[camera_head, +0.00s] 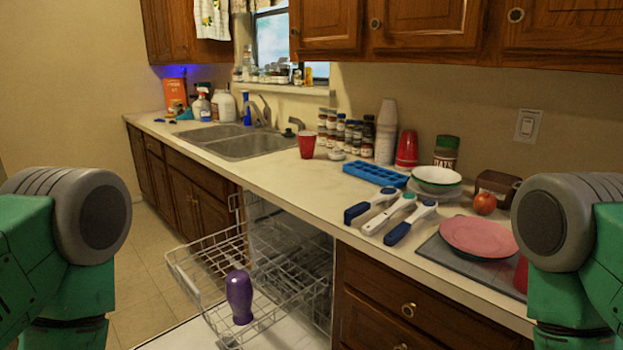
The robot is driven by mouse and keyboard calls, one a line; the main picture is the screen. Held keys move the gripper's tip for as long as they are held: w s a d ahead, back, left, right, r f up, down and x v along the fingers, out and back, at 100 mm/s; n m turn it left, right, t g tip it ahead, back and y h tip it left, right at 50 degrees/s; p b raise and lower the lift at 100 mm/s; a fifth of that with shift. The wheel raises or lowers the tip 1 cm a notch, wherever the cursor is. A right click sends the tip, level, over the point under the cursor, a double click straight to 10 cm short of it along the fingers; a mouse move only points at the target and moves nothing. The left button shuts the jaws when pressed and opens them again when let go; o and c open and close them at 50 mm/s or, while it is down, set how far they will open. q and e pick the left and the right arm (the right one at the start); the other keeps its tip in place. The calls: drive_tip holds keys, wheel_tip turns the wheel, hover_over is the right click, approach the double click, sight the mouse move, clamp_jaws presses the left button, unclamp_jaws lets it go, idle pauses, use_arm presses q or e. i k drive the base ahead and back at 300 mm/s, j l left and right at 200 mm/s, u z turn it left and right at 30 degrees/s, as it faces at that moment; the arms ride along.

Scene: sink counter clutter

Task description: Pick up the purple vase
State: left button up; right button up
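The purple vase (240,297) is at the lower middle of the head view. It appears upright, at the pulled-out wire dishwasher rack, above the pale open door; whether it rests on the rack or the door I cannot tell. Parts of my two green and grey arms show at the left and right edges of the view. Neither gripper shows, and nothing visible of my arms touches the vase.
The wire rack (192,262) juts out from under the counter (325,192). Several utensils, a blue tray (375,173), a pink plate (478,236), an apple (484,203) and a red cup (306,145) stand on the counter. The tile floor (146,262) at left is clear.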

sight(239, 289)
drive_tip(key=i+l+u, duration=0.15)
drive_tip(key=i+u, duration=0.3)
drive_tip(key=i+l+u, duration=0.45)
drive_tip(key=k+j, duration=0.05)
drive_tip(key=j, duration=0.05)
